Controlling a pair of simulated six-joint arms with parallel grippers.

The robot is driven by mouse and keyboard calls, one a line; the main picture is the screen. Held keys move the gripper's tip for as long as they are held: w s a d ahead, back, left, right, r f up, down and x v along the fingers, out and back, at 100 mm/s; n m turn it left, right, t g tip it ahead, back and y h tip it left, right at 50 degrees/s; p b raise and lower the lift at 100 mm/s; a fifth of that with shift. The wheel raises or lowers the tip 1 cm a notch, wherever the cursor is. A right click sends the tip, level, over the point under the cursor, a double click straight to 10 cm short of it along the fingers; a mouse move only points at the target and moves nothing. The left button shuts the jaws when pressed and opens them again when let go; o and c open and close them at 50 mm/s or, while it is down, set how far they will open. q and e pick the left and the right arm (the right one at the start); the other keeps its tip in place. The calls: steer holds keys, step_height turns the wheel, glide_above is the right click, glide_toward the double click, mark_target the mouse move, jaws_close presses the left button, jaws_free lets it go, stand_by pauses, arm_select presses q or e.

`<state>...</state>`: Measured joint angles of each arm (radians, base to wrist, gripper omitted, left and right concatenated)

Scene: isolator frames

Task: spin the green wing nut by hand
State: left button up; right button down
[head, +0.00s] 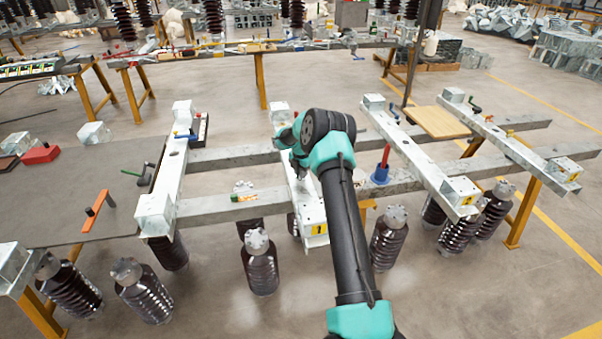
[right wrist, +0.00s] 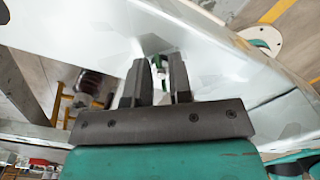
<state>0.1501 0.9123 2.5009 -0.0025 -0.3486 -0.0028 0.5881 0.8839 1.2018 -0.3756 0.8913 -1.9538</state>
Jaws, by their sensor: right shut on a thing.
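In the right wrist view the green wing nut (right wrist: 155,73) shows as a small patch of green beside a pale metal part, between the fingertips. My right gripper (right wrist: 161,68) is shut on it, against the pale steel beam (right wrist: 215,50). The fingers hide most of the nut. My left gripper is not in view.
Other white beams stand left (head: 168,180) and right (head: 418,160) across long grey rails. A blue cup with a red rod (head: 380,175) and a screwdriver (head: 245,197) sit on the front rail. Dark ribbed insulators (head: 260,265) stand below. A wooden board (head: 438,122) lies at the right.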

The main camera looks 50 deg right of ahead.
steer(key=c, duration=1.2)
jaws_free()
steer(key=shift+o, duration=0.2)
step_height(320, 180, up, 17)
steer(key=shift+r, duration=0.15)
steer(key=s+a+f+m+t+y, duration=0.1)
steer(key=a+f+m, duration=0.3)
steer(key=a+f, duration=0.85)
steer(key=s+a+f+m+y, duration=0.15)
steer(key=a+f+m, duration=0.25)
steer(key=a+f, duration=0.85)
steer(key=s+a+f+m+y, duration=0.1)
steer(key=s+a+f+m, duration=0.2)
steer(key=s+a+m, duration=0.8)
steer(key=s+a, duration=1.1)
steer(key=shift+s+f+m, duration=0.15)
steer(key=shift+m, duration=0.25)
